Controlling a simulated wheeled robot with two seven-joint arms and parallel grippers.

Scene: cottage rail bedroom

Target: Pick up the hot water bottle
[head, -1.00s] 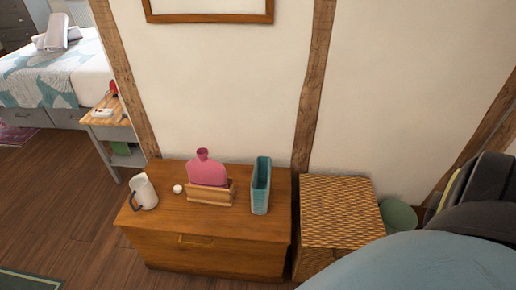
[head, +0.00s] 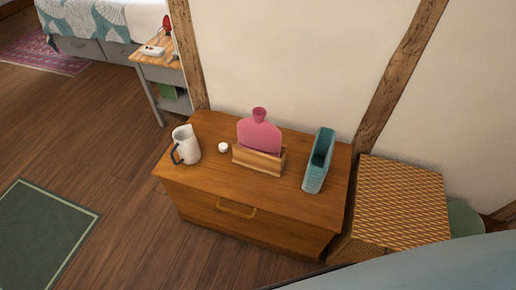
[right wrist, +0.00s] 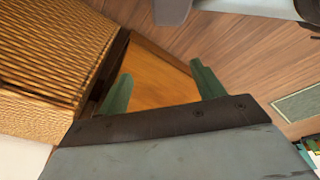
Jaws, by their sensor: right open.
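The pink hot water bottle (head: 260,134) stands upright in a wooden holder (head: 258,160) on top of the wooden chest (head: 210,190), in the head view. Its neck points up and its lower part is hidden by the holder. My right gripper (right wrist: 158,82) shows in the right wrist view with its two green fingers apart and nothing between them. The side of the wooden chest (right wrist: 160,75) shows beyond the fingers. The bottle is not visible in that view.
A white mug (head: 187,144) and a small white object (head: 223,147) are left of the holder. A teal container (head: 319,160) stands right of it. A woven basket (head: 400,205) sits right of the chest. The floor (head: 120,160) at left is open, with a green rug (head: 42,235).

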